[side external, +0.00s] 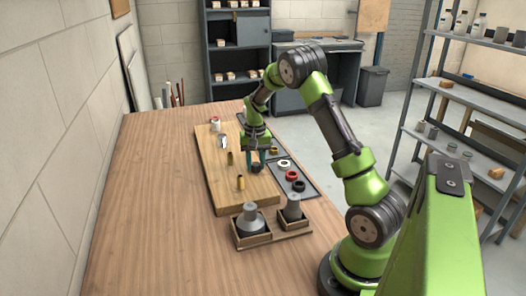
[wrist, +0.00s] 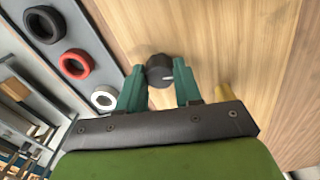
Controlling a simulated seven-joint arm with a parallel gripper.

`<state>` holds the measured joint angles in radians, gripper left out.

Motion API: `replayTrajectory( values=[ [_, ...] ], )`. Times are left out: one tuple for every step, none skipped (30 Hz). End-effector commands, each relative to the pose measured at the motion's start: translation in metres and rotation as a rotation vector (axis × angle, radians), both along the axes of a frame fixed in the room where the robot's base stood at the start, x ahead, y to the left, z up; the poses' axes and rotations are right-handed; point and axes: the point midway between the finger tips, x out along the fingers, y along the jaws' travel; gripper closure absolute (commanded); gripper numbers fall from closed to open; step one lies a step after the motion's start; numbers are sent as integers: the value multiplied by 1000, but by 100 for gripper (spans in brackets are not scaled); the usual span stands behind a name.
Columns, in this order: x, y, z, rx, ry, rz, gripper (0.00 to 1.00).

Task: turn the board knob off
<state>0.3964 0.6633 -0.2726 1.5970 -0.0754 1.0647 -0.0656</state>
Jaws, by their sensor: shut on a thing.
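The board knob (wrist: 159,72) is a dark round knob with a pale pointer line, standing on the wooden board (wrist: 215,30). My gripper (wrist: 160,84) has its two teal fingers on either side of the knob and is shut on it. In the wrist view the pointer line runs to the right across the knob's face. In the side external view my gripper (side external: 260,157) reaches down at the board's right part, and the knob (side external: 256,168) shows dark below the fingers.
Brass fittings (side external: 240,183) stand on the board near the gripper. A grey tray (side external: 305,190) with black, red and white rings lies along the board's right side. Wooden holders with grey cones (side external: 252,222) stand in front. The table's left side (side external: 150,200) is clear.

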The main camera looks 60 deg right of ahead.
Motion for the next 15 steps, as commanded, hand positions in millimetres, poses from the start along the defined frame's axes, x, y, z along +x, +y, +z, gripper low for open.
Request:
replayTrajectory(
  values=[
    [0,0,1,1,-2,28,96],
    [0,0,1,1,-2,46,96],
    [0,0,1,1,-2,68,96],
    [0,0,1,1,-2,84,96],
    [0,0,1,1,-1,98,96],
    [0,0,1,1,-1,115,96],
    [0,0,1,1,-1,127,96],
    [0,0,1,1,-1,137,96],
    [0,0,1,1,-1,150,96],
    [0,0,1,1,-2,159,96],
    [0,0,1,2,-1,166,96],
    [0,0,1,2,-1,173,96],
    [0,0,1,2,-1,179,96],
    [0,0,1,2,-1,183,96],
    [0,0,1,2,-1,188,96]
  ],
)
